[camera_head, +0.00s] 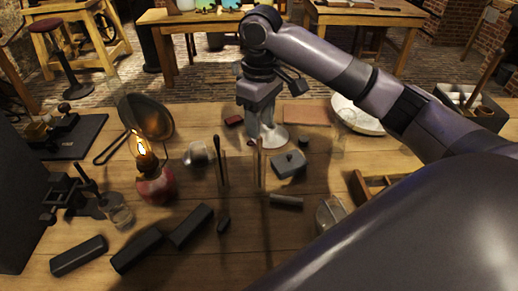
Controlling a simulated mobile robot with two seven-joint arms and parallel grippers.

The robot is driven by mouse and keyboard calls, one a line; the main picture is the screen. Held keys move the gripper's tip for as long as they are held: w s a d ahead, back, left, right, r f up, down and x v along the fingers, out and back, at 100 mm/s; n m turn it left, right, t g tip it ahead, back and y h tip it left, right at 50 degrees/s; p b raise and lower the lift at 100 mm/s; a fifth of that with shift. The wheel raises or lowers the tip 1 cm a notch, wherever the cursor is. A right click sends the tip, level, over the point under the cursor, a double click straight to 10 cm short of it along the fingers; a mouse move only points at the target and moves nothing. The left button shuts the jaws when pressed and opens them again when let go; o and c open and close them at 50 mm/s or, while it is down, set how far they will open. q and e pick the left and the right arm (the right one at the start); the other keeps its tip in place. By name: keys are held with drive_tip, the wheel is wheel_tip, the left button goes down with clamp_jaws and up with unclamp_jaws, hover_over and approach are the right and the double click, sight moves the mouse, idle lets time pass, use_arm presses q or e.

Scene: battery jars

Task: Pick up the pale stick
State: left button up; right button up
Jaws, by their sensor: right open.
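The pale stick (260,165) stands upright, thin and light brown, near the middle of the wooden table. A dark stick with a thicker top (217,150) and another thin stick (224,170) stand just to its left. My right gripper (259,134) points down from above, just behind and over the pale stick's top in the picture. Its jaws are open, and I see nothing held in them. I cannot tell how far the fingertips are from the stick in depth. My left gripper is not in view.
A lit oil lamp (154,183) and a round dark pan (146,117) stand to the left. A grey block (289,164), a grey cylinder (286,201) and a glass jar (330,212) are to the right. Dark bars (138,249) lie in front. A pale dish (357,115) is behind right.

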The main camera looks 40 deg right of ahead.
sight(259, 151)
drive_tip(key=f, duration=0.6)
drive_tip(key=shift+w+d+f+p, duration=0.1)
drive_tip(key=shift+w+f+p, duration=0.2)
clamp_jaws()
